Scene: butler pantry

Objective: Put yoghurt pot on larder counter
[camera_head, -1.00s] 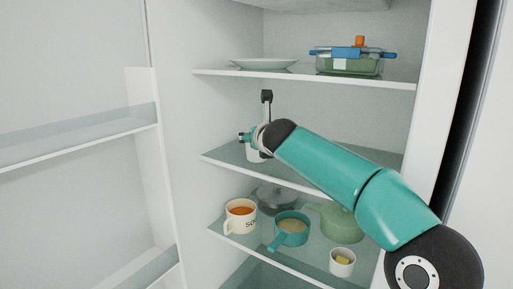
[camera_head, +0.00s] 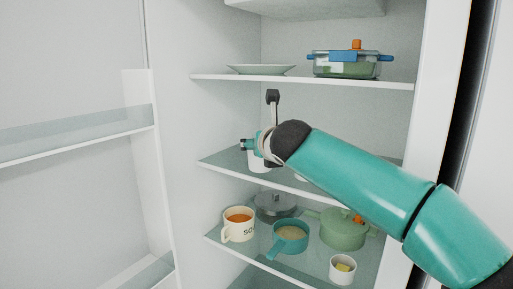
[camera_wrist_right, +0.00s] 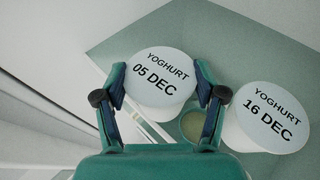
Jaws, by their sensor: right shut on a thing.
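A white-lidded yoghurt pot marked "05 DEC" (camera_wrist_right: 160,76) is between the two fingers of my right gripper (camera_wrist_right: 161,92) in the wrist view. The fingers are shut on its sides. In the head view my right gripper (camera_head: 262,148) is at the middle shelf, with the white pot (camera_head: 257,163) partly hidden by it. A second yoghurt pot marked "16 DEC" (camera_wrist_right: 267,117) stands close by on the right in the wrist view. My arm mostly hides it in the head view. My left gripper is not in view.
The upper shelf (camera_head: 300,80) holds a plate (camera_head: 261,69) and a blue-clipped glass container (camera_head: 346,66). The lower shelf holds a soup mug (camera_head: 238,226), a teal pan (camera_head: 290,240), lidded pots and a small white cup (camera_head: 342,269). The open door (camera_head: 75,140) is at left.

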